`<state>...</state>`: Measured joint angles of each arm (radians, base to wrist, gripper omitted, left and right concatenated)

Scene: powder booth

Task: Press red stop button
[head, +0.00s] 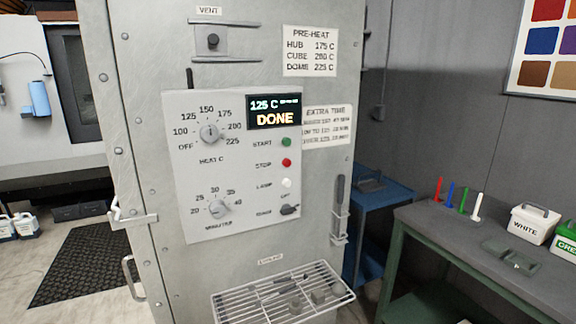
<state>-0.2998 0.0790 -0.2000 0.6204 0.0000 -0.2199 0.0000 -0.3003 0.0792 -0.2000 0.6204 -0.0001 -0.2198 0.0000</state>
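The red stop button (287,162) is a small round knob on the grey control panel (225,180), beside the label STOP. The green start button (286,142) is just above it and a white lamp button (287,183) just below. The panel display (274,112) reads 125 C and DONE. Whether the stop button is pressed in cannot be told. Neither of my grippers shows in the head view.
A wire rack (284,292) with small dark items juts out below the panel. A dark-handled tool (340,200) hangs at the cabinet's right side. A green bench (480,245) with coloured sticks and labelled boxes stands at right. A latch handle (130,216) protrudes at left.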

